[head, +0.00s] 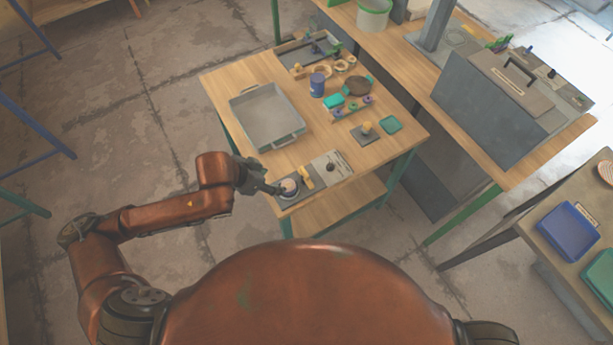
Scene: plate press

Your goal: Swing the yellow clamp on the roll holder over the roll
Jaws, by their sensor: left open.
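The roll holder (284,202) is a small grey plate at the near edge of the wooden table. A pale round piece, apparently the roll (290,186), sits on it. The yellow clamp (306,177) stands just to the right of the roll and looks beside it, not over it. My left gripper (277,189) is open at the left side of the roll, with its fingers close to the roll. I cannot tell whether they touch it. My right gripper is not in view.
A pale plate with a dark knob (331,167) lies right of the clamp. A large grey tray (301,134) stands behind. Bare wood shows around the holder.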

